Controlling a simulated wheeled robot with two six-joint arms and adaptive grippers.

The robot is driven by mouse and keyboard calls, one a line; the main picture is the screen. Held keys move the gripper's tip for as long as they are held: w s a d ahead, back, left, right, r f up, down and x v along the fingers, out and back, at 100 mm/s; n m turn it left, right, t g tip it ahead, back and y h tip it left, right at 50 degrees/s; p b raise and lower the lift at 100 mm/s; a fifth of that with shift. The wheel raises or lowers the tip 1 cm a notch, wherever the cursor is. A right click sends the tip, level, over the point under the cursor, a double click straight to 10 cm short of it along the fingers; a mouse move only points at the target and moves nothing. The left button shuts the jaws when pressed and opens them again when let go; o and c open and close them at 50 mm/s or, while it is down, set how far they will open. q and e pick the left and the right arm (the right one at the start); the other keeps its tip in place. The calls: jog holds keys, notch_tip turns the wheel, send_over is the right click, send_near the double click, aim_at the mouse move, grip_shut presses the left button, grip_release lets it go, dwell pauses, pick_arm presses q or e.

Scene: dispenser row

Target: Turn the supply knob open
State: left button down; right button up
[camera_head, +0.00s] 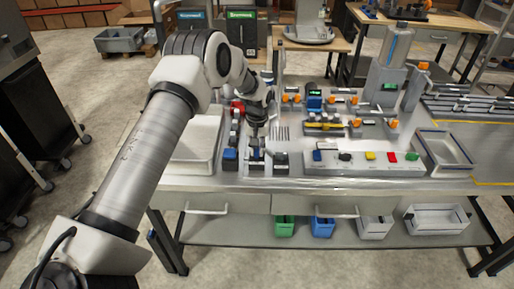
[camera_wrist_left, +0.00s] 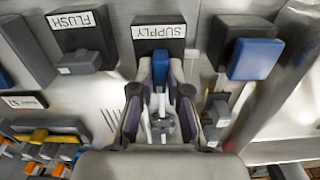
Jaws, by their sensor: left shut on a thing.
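The supply knob is a blue handle (camera_wrist_left: 160,76) above a dark block labelled SUPPLY (camera_wrist_left: 160,37) in the left wrist view. In the head view the supply station (camera_head: 256,167) stands near the table's front, left of centre. My left gripper (camera_wrist_left: 160,88) is shut on the blue handle, one finger on each side of it. In the head view my left gripper (camera_head: 257,133) reaches down over the station and hides most of the knob. A metal stem and fitting show between the fingers. My right gripper is in neither view.
A block labelled FLUSH (camera_wrist_left: 74,20) stands close on one side, and a blue-handled unit (camera_wrist_left: 254,58) on the other. A button panel (camera_head: 365,163) and a tray (camera_head: 445,152) lie to the right in the head view. A white tray (camera_head: 190,168) lies left.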

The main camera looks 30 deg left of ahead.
aim_at(257, 150)
pick_arm(q)
jog(key=shift+s+f+n, duration=0.15)
jog(key=shift+f+n, duration=0.1)
jog(key=shift+n, duration=0.35)
jog(key=c, duration=1.1)
grip_release()
jog(key=shift+c, duration=0.2)
jog(key=shift+w, duration=0.2)
jog(key=shift+r, duration=0.1)
notch_tip(257, 150, up, 12)
